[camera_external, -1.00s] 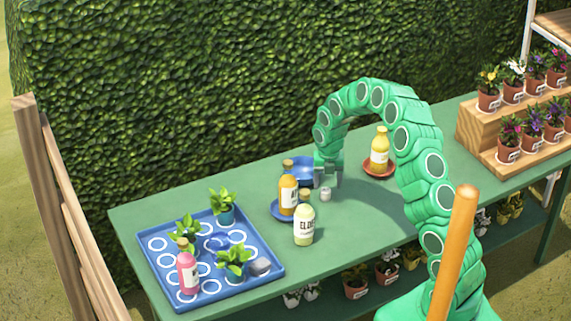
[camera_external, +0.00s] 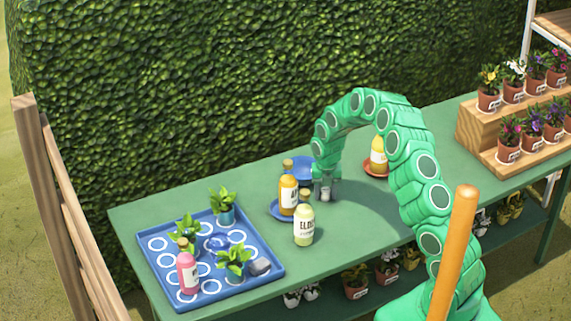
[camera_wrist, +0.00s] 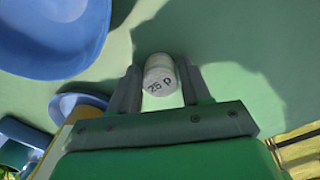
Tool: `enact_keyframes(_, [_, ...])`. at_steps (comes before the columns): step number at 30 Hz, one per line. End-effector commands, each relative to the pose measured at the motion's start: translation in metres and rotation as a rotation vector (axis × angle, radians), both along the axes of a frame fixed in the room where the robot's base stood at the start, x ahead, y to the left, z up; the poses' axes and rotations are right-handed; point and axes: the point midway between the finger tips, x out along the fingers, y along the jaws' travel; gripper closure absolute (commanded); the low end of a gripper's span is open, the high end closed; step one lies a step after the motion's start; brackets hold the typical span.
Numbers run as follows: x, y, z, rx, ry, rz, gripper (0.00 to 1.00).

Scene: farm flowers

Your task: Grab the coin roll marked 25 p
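The coin roll (camera_wrist: 160,75), a small white cylinder marked "25 p", stands upright on the green table. In the wrist view it lies between the two fingers of my gripper (camera_wrist: 160,80), one finger close on each side. In the external view my gripper (camera_external: 325,194) is low over the table around the coin roll (camera_external: 325,193), which is partly hidden by the fingers. The fingers look open, with narrow gaps beside the roll.
Orange (camera_external: 288,195) and pale (camera_external: 304,225) bottles stand left of my gripper. A blue dish (camera_external: 301,168) lies behind it. A yellow bottle (camera_external: 377,153) stands on a red saucer to the right. A blue tray (camera_external: 211,296) with plants is at left.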

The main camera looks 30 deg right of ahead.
Motion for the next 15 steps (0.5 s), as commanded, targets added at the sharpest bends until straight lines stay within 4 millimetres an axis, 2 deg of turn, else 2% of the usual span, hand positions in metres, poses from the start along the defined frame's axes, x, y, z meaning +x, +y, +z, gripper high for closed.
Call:
enact_keyframes(1, [0.0,0.0,0.0,0.0,0.0,0.0,0.6])
enact_keyframes(9, [-0.0001,0.0,0.0002,0.0,0.0,0.0,0.99])
enact_keyframes(15, [0.0,0.0,0.0005,0.0,0.0,0.0,1.0])
